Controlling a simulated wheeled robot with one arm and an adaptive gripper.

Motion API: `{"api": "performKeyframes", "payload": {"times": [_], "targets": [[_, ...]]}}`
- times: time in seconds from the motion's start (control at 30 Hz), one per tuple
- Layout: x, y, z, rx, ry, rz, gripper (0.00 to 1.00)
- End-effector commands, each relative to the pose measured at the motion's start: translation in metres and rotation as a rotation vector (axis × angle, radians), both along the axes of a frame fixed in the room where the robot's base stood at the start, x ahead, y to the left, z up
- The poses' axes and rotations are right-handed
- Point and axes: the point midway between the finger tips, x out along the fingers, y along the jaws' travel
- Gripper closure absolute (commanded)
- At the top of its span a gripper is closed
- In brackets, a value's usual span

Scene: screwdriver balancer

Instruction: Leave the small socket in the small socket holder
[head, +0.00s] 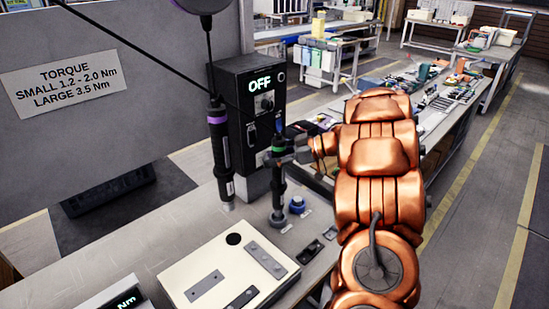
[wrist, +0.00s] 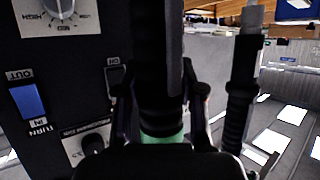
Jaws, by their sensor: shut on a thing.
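My gripper (head: 283,157) is shut on a black screwdriver (head: 279,192) with a green band. The screwdriver is upright, its lower end at a dark base (head: 278,223) on the bench; I cannot tell if they touch. In the wrist view, my fingers (wrist: 165,105) close around the screwdriver just above its green band (wrist: 165,138). A blue-ringed round piece (head: 298,205) stands just right of the screwdriver's lower end; I cannot tell whether it is a socket or a holder. The small socket is too small or hidden to identify.
A purple-banded screwdriver (head: 220,150) hangs to the left, also in the wrist view (wrist: 241,95). A black control box (head: 250,110) reading OFF stands behind. A cream plate with grey bars (head: 205,262) and small dark pieces (head: 312,250) occupy the bench front.

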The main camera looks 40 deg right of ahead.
Motion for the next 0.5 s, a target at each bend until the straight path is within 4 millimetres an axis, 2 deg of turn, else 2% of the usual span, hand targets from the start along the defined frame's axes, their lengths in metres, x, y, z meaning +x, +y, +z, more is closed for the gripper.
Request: {"api": "performKeyframes", "payload": {"times": [0.5], "targets": [[0.0,-0.001,-0.012,0.0,0.0,-0.004,1.0]]}}
